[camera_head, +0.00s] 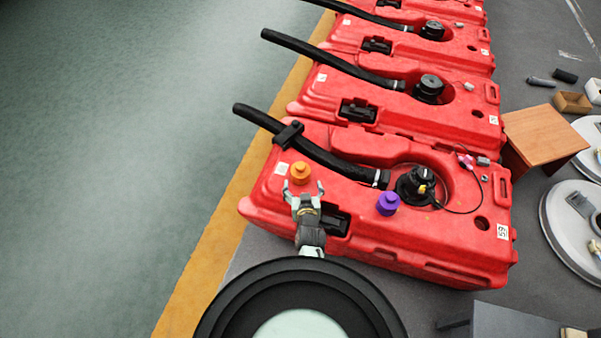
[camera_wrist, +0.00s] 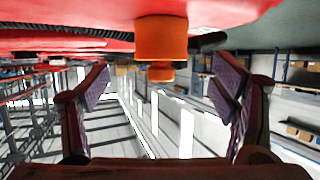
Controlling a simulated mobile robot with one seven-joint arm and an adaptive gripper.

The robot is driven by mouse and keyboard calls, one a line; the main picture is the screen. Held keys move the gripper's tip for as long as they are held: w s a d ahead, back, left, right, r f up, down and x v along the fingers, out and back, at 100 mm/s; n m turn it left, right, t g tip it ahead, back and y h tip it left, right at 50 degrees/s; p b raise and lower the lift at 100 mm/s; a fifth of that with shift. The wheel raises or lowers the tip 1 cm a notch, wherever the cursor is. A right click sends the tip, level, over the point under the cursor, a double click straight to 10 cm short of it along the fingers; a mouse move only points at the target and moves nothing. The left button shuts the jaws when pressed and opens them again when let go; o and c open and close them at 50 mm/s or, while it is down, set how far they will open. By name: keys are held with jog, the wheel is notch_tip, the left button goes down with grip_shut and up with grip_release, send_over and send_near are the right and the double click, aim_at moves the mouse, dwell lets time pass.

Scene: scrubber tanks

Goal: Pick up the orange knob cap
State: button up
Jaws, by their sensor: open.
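The orange knob cap (camera_head: 300,172) sits on the top left part of the nearest red tank (camera_head: 440,239). My gripper (camera_head: 304,189) is just in front of the cap, with its fingers spread and empty. In the wrist view the orange cap (camera_wrist: 161,40) shows at the top centre, against the red tank surface (camera_wrist: 60,12). There the open fingers of my gripper (camera_wrist: 165,82) stand to the left and right of the cap, apart from it. I cannot tell how far the cap is from the fingertips in depth.
A purple knob cap (camera_head: 388,203) stands on the same tank to the right, near a black fitting (camera_head: 415,185). A black hose (camera_head: 325,158) runs across the tank behind the orange cap. More red tanks line up behind. A wooden stool (camera_head: 543,133) is at the right.

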aim_at(301, 172)
jog(key=b+x, duration=0.1)
jog(key=x, duration=0.2)
jog(key=b+x, duration=0.1)
jog(key=x, duration=0.2)
jog(key=r+b+x, duration=0.1)
jog(key=b+x, duration=0.1)
jog(key=shift+w+a+f, duration=0.15)
jog(key=shift+w, duration=0.4)
jog(key=shift+c, duration=0.4)
jog(key=c, duration=1.1)
jog(key=shift+r, duration=0.25)
jog(key=shift+c, duration=0.2)
